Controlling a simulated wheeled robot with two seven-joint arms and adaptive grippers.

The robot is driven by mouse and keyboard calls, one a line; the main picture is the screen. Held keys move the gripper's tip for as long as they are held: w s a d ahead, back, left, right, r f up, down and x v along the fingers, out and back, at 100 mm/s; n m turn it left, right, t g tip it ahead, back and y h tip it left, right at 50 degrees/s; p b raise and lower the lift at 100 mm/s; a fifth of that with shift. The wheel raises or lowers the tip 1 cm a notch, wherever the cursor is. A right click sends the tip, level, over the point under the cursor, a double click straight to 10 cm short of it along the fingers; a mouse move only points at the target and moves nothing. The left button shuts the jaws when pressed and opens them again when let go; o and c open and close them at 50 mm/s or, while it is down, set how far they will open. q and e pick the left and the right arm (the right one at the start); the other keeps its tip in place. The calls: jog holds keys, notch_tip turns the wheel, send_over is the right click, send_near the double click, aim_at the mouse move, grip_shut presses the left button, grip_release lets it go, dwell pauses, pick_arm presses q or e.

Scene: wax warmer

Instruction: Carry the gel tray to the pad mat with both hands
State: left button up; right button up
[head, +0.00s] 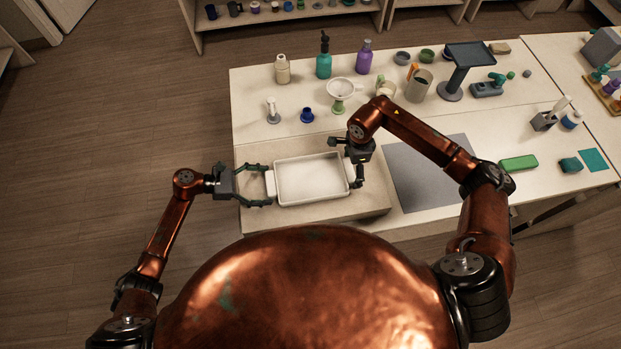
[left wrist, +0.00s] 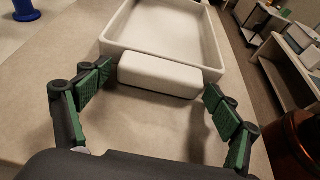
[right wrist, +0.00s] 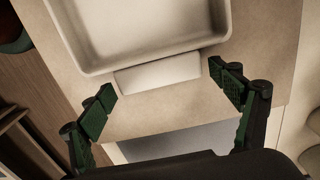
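The white, empty gel tray (head: 311,180) sits on a low beige block at the table's front left, with a block-like handle at each end. My left gripper (head: 268,185) is open, its fingers on either side of the left handle; the left wrist view shows this handle (left wrist: 158,77) with gaps beside it. My right gripper (head: 356,170) is open around the right end; the right wrist view shows the right handle (right wrist: 158,74) just beyond and between the fingertips, apart from them. A flat grey mat (head: 422,165), apparently the pad mat, lies right of the block, partly behind my right arm.
The beige block (head: 340,207) raises the tray above the white table. A funnel on a stand (head: 341,90), a blue cup (head: 307,115) and several bottles stand behind. A green box (head: 518,163) lies right of the mat. The visible mat surface is clear.

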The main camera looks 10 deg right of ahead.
pick_arm(q)
jog(key=c, duration=1.5)
pick_arm(e)
jog(key=c, duration=1.5)
pick_arm(q)
jog(key=shift+o, duration=0.2)
pick_arm(e)
jog(key=shift+o, duration=0.2)
